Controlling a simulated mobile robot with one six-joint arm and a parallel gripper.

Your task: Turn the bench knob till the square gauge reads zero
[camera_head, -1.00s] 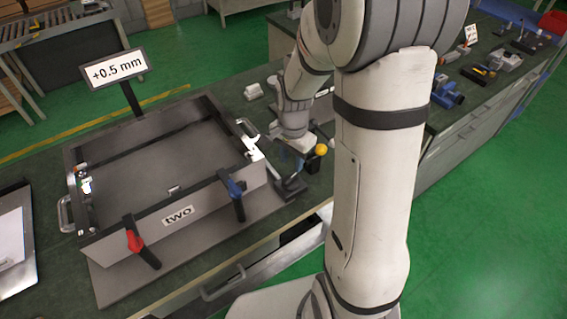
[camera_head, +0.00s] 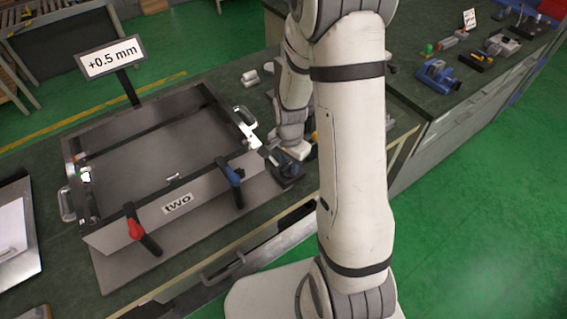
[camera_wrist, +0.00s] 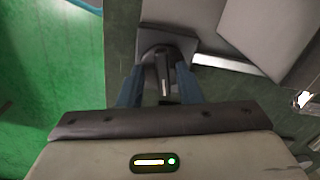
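The gauge sign (camera_head: 110,58) reads "+0.5 mm" and stands on a dark post behind the grey frame (camera_head: 180,197). The bench knob (camera_wrist: 163,72) is a dark upright piece on a dark square base in the wrist view. My gripper (camera_wrist: 158,78) is over it, with one blue-grey finger on each side. The fingers look spread, with gaps beside the knob; I cannot see any clear contact. In the head view my gripper (camera_head: 285,160) is low at the frame's right front corner, and it mostly hides the knob there.
An open drawer (camera_head: 262,250) juts out below the bench. A blue tool (camera_head: 437,76) lies on the right-hand bench.

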